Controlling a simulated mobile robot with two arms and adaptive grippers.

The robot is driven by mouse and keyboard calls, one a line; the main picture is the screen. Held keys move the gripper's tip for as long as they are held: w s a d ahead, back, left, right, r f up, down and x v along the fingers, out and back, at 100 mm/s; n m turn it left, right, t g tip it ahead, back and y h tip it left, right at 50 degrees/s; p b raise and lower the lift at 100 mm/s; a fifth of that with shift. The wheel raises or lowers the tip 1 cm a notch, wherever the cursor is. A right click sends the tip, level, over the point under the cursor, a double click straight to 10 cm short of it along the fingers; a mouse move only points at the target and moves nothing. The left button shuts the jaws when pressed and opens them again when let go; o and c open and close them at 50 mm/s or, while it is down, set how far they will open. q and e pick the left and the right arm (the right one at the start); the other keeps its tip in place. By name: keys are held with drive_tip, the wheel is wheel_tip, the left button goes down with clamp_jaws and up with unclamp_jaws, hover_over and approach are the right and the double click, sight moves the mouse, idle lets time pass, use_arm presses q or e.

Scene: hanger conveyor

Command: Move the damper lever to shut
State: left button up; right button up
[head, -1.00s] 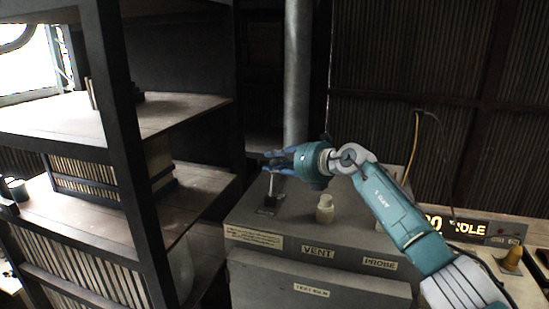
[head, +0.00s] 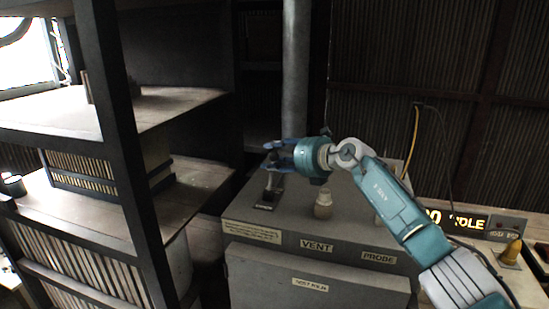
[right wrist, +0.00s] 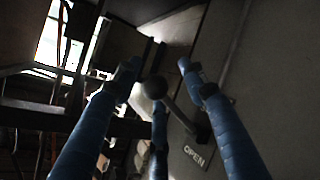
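The damper lever (head: 271,184) stands on top of a grey box, toward its left back part, rising from a dark plate. In the right wrist view its round grey knob (right wrist: 155,87) and slanting rod show, with a plate marked OPEN (right wrist: 195,156) by the rod's foot. My right gripper (head: 275,156) is at the lever's upper end, reaching in from the right. In the right wrist view its blue fingers (right wrist: 158,85) are spread, with the knob between them and gaps visible on the sides. Whether any finger touches the knob is unclear. My left gripper is not in view.
The grey box (head: 345,228) has VENT and PROBE labels. A pale knob (head: 323,204) stands right of the lever, under my right wrist. A vertical pipe (head: 296,70) rises behind. Shelving (head: 120,130) stands close on the left. A lit sign (head: 465,221) is at right.

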drive_tip(key=shift+r, duration=0.1)
drive_tip(key=shift+s+d+r, duration=0.2)
drive_tip(key=shift+s+d, duration=0.1)
drive_tip(key=shift+s, duration=0.1)
drive_tip(key=v, duration=1)
drive_tip(key=shift+s+d, duration=0.25)
drive_tip(key=shift+d, duration=0.1)
drive_tip(key=shift+f, duration=0.1)
